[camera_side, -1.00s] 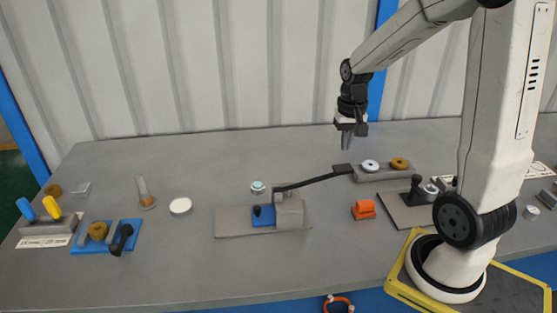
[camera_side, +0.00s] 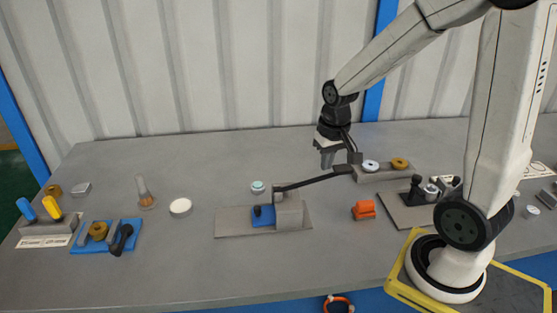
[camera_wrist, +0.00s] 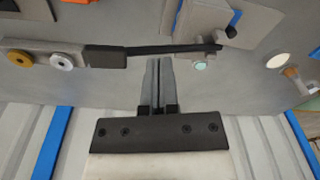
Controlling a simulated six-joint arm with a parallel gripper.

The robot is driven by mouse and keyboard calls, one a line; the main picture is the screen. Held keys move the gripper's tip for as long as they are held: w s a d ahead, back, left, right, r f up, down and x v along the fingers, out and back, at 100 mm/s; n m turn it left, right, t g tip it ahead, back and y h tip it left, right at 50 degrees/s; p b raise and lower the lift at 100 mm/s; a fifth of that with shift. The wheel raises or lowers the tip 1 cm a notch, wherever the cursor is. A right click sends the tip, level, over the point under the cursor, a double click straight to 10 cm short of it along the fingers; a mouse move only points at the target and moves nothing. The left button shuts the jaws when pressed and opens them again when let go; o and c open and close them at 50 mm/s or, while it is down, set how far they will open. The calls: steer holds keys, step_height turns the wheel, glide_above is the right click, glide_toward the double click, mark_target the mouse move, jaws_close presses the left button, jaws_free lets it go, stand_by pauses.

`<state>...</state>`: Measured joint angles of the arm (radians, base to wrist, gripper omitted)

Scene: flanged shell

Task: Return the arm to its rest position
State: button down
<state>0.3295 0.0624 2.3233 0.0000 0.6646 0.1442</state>
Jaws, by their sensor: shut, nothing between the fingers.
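My gripper (camera_side: 327,160) hangs above the back of the grey workbench (camera_side: 250,265), fingers pointing down, near the far end of a long black lever (camera_side: 315,181). In the wrist view my gripper (camera_wrist: 159,62) shows its two fingers together, with nothing between them. The fingertips look close to the lever (camera_wrist: 150,50) in that view, but I cannot tell the gap. The lever reaches from a grey block on a base plate (camera_side: 235,225) toward a grey holder.
The grey holder (camera_side: 375,176) carries a white ring (camera_side: 370,165) and a brown ring (camera_side: 400,163). An orange block (camera_side: 363,210) lies in front. A teal-topped part (camera_side: 258,187) stands behind the base plate. A blue tray (camera_side: 80,238) is at left. The bench's back left is open.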

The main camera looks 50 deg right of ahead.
steer(key=s+a+f+n+t, duration=0.1)
steer(key=a+n, duration=0.4)
steer(key=a, duration=0.5)
step_height(320, 180, down, 2)
steer(key=shift+s+a+f+t, duration=0.2)
steer(key=shift+s+f+t, duration=0.1)
steer(key=shift+s, duration=0.3)
